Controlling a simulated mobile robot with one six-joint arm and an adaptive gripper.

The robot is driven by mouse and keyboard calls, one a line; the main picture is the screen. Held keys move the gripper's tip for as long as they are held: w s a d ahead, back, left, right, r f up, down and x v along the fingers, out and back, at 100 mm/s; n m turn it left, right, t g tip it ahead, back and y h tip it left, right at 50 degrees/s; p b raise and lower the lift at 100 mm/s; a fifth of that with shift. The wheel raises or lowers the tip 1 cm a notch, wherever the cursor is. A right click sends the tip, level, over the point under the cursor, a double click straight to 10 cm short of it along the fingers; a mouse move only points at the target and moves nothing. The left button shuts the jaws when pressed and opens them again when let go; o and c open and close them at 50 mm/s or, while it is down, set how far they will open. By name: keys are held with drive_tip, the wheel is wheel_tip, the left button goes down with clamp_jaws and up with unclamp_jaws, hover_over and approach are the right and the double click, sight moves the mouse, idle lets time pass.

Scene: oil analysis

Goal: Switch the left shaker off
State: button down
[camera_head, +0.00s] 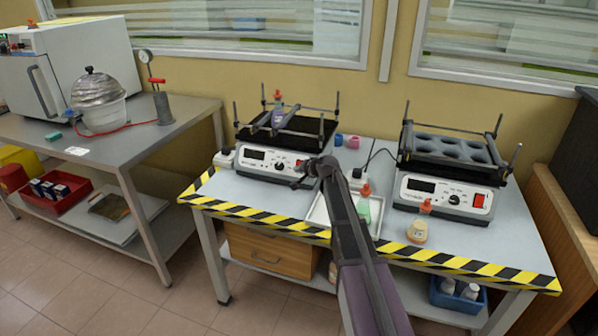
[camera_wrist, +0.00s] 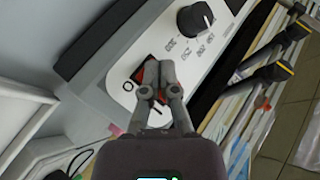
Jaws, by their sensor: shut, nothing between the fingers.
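The left shaker (camera_head: 276,160) stands on the table with the striped edge. Its front has a dark display, a black knob and a red switch. The knob (camera_wrist: 195,18) also shows in the wrist view. My gripper (camera_head: 297,184) is at the right end of this front panel, at the switch. In the wrist view my gripper (camera_wrist: 152,88) is shut and empty, with its fingertips over the red switch (camera_wrist: 139,74). The fingers hide most of the switch, so I cannot tell its position or whether they touch it.
The right shaker (camera_head: 445,190) stands on the same table. A white tray (camera_head: 318,214) with a green bottle (camera_head: 364,205) lies between the shakers, partly behind my arm. An orange-capped bottle (camera_head: 417,231) stands near the front edge.

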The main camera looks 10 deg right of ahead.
drive_tip(key=shift+s+r, duration=0.1)
drive_tip(key=shift+s+a+r+p, duration=0.3)
drive_tip(key=shift+s+r+p, duration=0.05)
drive_tip(key=shift+s+p, duration=0.1)
idle(0.4)
drive_tip(key=s+a+r+p, duration=0.2)
drive_tip(key=s, duration=0.1)
drive_tip(key=shift+s+r+p, duration=0.25)
drive_tip(key=shift+r+p, duration=0.15)
idle(0.5)
